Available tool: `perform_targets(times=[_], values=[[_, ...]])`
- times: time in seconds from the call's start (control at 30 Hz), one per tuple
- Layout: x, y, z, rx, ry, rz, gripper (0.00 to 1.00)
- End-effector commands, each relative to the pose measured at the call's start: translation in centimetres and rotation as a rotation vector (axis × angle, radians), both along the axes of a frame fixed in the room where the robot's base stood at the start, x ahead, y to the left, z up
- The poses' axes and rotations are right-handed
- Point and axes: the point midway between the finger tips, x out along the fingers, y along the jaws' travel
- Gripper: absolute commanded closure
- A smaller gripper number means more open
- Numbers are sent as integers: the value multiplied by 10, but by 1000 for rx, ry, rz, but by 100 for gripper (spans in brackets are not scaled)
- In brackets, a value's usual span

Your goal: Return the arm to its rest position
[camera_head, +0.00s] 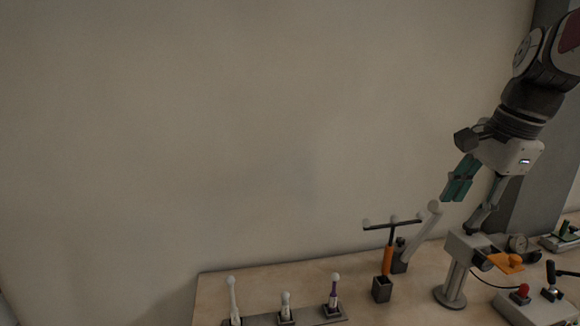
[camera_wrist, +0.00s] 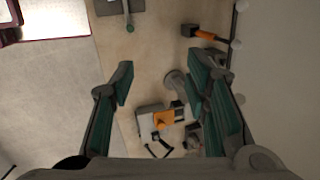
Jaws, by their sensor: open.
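My gripper (camera_head: 460,180) hangs above the right part of the bench in the head view, with its green-padded fingers pointing down. In the wrist view my gripper (camera_wrist: 160,88) is open, with a wide gap between the fingers and nothing held. Beneath it stands a grey post-mounted device with an orange part on it (camera_head: 508,262); the orange part (camera_wrist: 163,120) also shows between the fingers in the wrist view. The gripper looks clear of the bench items, though one finger overlaps the device's grey stand in the wrist view.
An orange-handled T-bar (camera_head: 388,258) stands mid-bench. A control box with a red button (camera_head: 523,290) sits at the right. The wall (camera_head: 250,130) lies behind; air left of my arm is free.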

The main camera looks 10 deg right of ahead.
Motion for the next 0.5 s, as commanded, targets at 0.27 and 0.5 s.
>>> perform_targets(times=[0.27,0.5], values=[[-70,101,-9,-242,-129,711,58],[-127,150,-38,-494,-194,1232,58]])
